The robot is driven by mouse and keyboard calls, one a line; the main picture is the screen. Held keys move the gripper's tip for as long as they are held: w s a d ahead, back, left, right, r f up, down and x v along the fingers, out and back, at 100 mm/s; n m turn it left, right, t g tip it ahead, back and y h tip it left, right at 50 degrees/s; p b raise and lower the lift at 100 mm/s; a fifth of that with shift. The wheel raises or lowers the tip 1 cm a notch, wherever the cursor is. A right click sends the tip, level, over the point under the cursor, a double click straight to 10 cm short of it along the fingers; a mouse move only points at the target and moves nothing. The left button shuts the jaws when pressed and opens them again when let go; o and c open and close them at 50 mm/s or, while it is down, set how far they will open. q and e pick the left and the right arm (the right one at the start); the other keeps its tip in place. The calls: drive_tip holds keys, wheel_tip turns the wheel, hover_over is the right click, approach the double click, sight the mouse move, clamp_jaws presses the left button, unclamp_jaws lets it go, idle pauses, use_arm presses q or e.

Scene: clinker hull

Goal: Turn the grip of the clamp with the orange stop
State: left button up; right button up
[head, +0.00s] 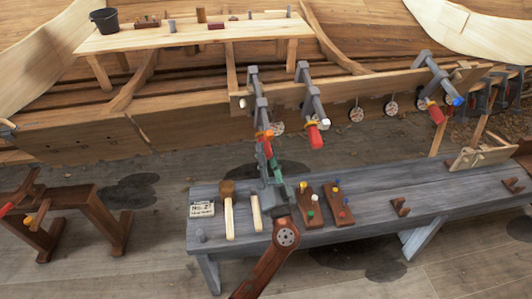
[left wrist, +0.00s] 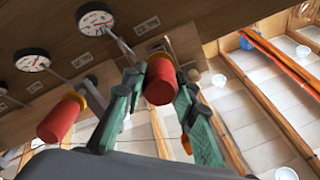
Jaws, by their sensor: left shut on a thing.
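The clamp (head: 259,100) held by my left gripper is grey and sits at the left on the plank edge of the hull. An orange stop (head: 265,133) shows just above my left gripper (head: 270,158). In the left wrist view my left gripper (left wrist: 158,82) has its green fingers closed on both sides of the clamp's red cylindrical grip (left wrist: 160,92). The fingers hide parts of the grip's sides. A neighbouring clamp (head: 311,92) has a red grip and a yellow stop; its red grip (left wrist: 60,120) is free in the left wrist view. My right gripper is not in view.
A third clamp (head: 430,72) with a red grip and a blue part is farther right. Round dials (left wrist: 32,61) are on the planking. The grey bench (head: 370,213) below carries a mallet (head: 228,205) and peg blocks (head: 310,210). A sawhorse (head: 80,200) stands left.

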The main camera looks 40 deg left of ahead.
use_arm(q)
drive_tip(key=shift+m, duration=1.1)
drive_tip(key=o, duration=1.2)
drive_tip(key=shift+c, duration=0.2)
drive_tip(key=v, duration=1.2)
